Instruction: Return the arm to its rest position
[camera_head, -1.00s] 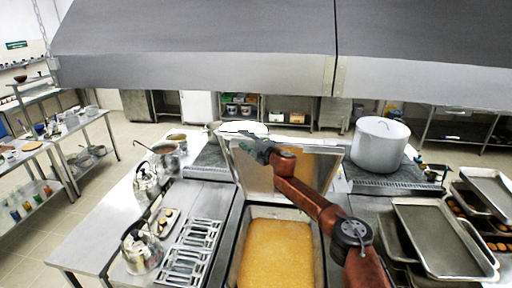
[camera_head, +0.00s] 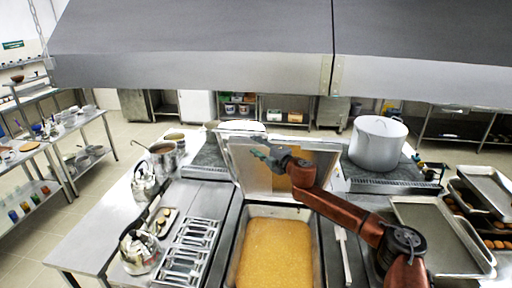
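My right arm comes in from the lower right and reaches up and left over the cooking station. Its gripper (camera_head: 265,155) is in front of the raised steel lid (camera_head: 245,172), near the lid's upper part. The gripper is small and dark here, and I cannot tell whether its fingers are open or whether they touch the lid. Below the lid is an open rectangular pan filled with a yellow-brown food (camera_head: 275,252). My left gripper is not in view.
A large lidded stockpot (camera_head: 377,144) stands at the right on a dark grate. Steel trays (camera_head: 440,235) lie at the lower right. Kettles (camera_head: 140,250) and a pot (camera_head: 163,158) stand at the left, beside a metal rack (camera_head: 190,252). A grey hood (camera_head: 200,50) hangs above.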

